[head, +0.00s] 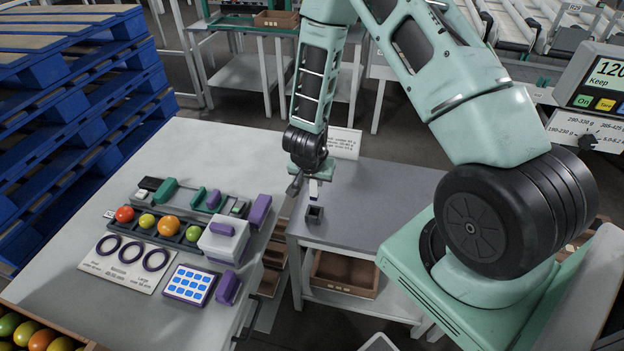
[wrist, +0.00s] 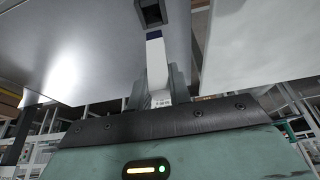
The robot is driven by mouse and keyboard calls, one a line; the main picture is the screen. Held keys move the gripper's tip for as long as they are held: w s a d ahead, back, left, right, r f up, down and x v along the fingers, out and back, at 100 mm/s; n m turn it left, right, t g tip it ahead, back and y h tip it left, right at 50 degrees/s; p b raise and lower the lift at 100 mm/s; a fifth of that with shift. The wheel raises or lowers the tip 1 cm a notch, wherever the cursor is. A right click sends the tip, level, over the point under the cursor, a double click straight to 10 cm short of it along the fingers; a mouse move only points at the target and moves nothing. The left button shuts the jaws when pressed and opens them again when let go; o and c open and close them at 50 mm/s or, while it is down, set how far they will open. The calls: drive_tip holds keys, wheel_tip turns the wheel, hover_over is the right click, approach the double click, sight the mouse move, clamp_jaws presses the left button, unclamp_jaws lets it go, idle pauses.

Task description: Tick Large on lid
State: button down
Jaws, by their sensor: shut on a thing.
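My gripper (head: 313,181) hangs over the low grey side table (head: 385,190). It is shut on a white marker with a dark blue end (wrist: 155,62), which points down. A small dark square holder (head: 314,214) stands on that table just below the marker; it also shows in the wrist view (wrist: 152,12). No lid with a Large box to tick can be made out. A card with three rings (head: 130,255) on the large bench carries small size print.
The large grey bench (head: 190,150) holds a rack with tomatoes (head: 168,227), a white box (head: 223,240) and a blue-buttoned panel (head: 188,285). A white sign (head: 345,143) stands behind my gripper. A scale display (head: 602,80) is at right. Blue pallets (head: 80,110) are stacked left.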

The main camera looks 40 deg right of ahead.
sight(314, 198)
drive_tip(key=shift+f+b, duration=2.05)
drive_tip(key=shift+f, duration=0.45)
drive_tip(key=shift+f+b, duration=1.15)
drive_tip(key=shift+f, duration=0.7)
drive_tip(key=c, duration=1.2)
unclamp_jaws()
drive_tip(key=c, duration=0.3)
drive_tip(key=shift+c, duration=0.2)
